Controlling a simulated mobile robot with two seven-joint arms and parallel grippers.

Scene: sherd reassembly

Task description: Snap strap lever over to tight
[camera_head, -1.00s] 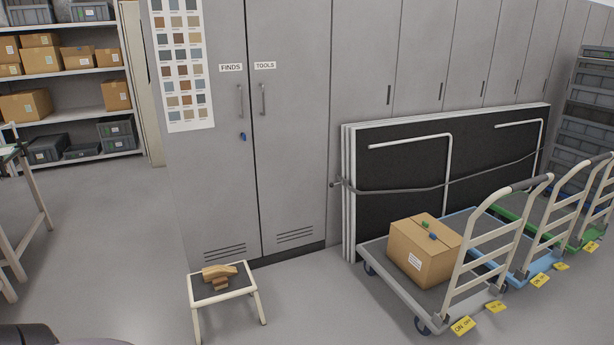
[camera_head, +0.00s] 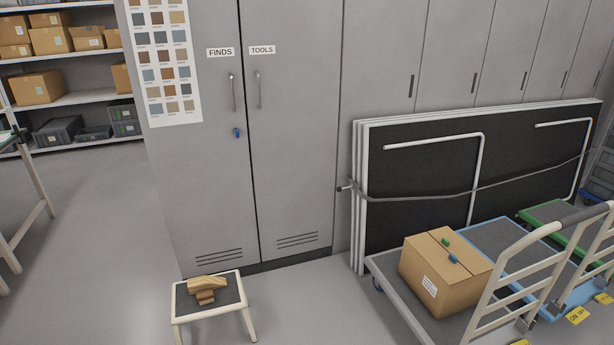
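A dark grey strap (camera_head: 430,197) runs across the front of several folded tables or panels (camera_head: 400,165) leaning against the grey cabinets. Its left end reaches a small dark fitting with a knob (camera_head: 344,188) at the panels' left edge, which looks like the strap's lever. It is too small to tell whether the lever is over or open. The strap appears to sag slightly in the middle. Neither of my grippers shows in the head view.
A grey platform trolley (camera_head: 393,300) carrying a cardboard box (camera_head: 445,272) stands in front of the panels, with blue (camera_head: 497,243) and green trolleys beyond. A step stool (camera_head: 178,302) holding wooden pieces stands before the cabinet (camera_head: 200,180). Floor left of the stool is clear.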

